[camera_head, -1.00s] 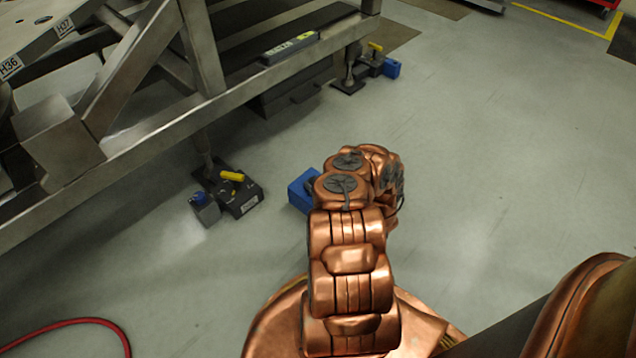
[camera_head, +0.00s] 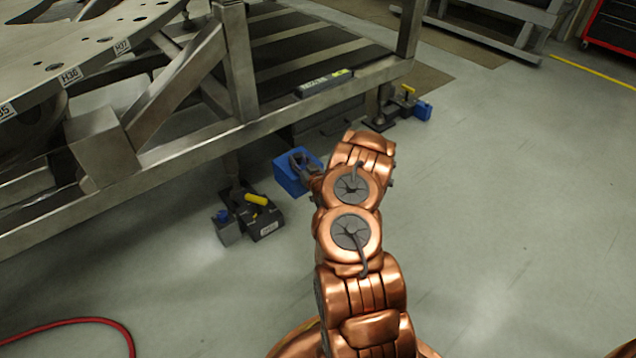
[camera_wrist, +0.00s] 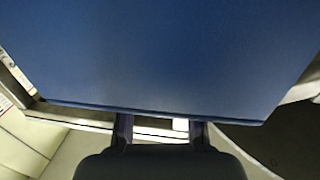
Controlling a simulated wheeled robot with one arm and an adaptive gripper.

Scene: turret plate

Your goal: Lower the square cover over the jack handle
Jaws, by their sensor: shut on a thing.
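The square blue cover (camera_head: 287,178) is held in my gripper (camera_head: 303,162), at the end of my copper arm. In the head view it appears just up and right of the near jack (camera_head: 265,222), beside the yellow jack handle (camera_head: 256,199), not over it. Its height above the floor is hard to tell. In the wrist view the cover (camera_wrist: 165,55) fills most of the upper picture as a flat blue face, with my gripper's two dark fingers (camera_wrist: 160,132) at its lower edge. The jack and handle are not visible there.
A metal frame (camera_head: 190,150) with a beam and leg stands above and beside the near jack. A second jack with a yellow handle (camera_head: 408,90) and a blue block (camera_head: 423,110) sits farther back. A red hose (camera_head: 90,321) lies lower left. Floor on the right is clear.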

